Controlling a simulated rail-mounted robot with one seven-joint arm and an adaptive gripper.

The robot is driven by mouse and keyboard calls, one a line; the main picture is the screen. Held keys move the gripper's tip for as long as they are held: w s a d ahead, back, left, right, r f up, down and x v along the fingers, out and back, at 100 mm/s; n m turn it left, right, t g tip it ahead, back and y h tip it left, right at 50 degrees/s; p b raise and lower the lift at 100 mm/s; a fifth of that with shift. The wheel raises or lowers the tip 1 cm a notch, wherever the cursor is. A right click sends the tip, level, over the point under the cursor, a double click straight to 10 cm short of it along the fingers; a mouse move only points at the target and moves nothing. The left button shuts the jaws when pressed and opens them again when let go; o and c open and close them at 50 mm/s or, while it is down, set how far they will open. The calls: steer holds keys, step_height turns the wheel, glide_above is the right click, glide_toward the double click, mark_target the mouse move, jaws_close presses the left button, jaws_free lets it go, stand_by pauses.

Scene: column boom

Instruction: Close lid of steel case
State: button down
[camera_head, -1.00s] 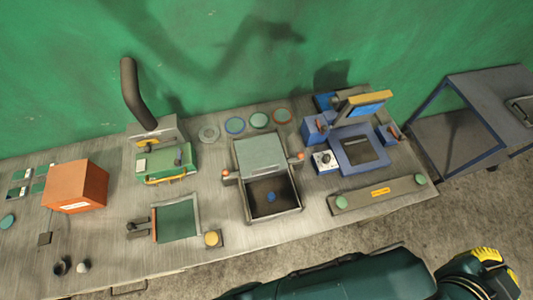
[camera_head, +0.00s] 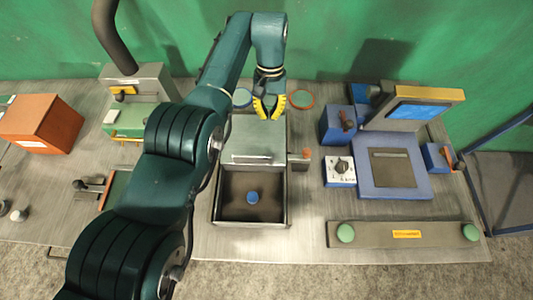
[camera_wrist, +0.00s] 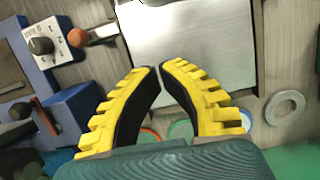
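The steel case (camera_head: 222,207) stands open in the middle of the bench, with a small blue round piece (camera_head: 252,197) on its dark floor. Its lid (camera_head: 257,135), a plain grey metal plate, is raised at the back of the case. The lid also shows as a bright plate in the wrist view (camera_wrist: 192,45). My gripper (camera_head: 270,116) hangs at the far edge of the lid, pointing down. In the wrist view its yellow fingers (camera_wrist: 160,68) have their tips almost together with nothing between them. Whether they touch the lid is unclear.
An orange-knobbed lever (camera_head: 303,155) sits right of the case. A blue machine (camera_head: 412,180) with a tilted screen and a dial box (camera_head: 340,171) stand farther right. A green-lidded unit (camera_head: 125,122) and an orange box (camera_head: 42,122) are left. Flat discs lie behind the case.

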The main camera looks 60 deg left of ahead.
mark_target(266, 150)
steer(key=x, duration=0.3)
steer(key=p+x, duration=0.1)
steer(key=x, duration=0.6)
steer(key=shift+s+a+f+p, duration=0.15)
steer(key=shift+s+a+p, duration=0.15)
steer(key=shift+p, duration=0.1)
steer(key=d+p, duration=0.1)
steer(key=p, duration=0.1)
steer(key=s+d+p, duration=0.1)
steer(key=shift+p, duration=0.4)
steer(key=shift+s+d+f+p, duration=0.1)
steer(key=shift+s+d+p, duration=0.1)
steer(key=shift+d+p, duration=0.2)
steer(key=shift+s+d+f+p, duration=0.1)
steer(key=shift+s+d+p, duration=0.15)
steer(key=shift+d, duration=0.2)
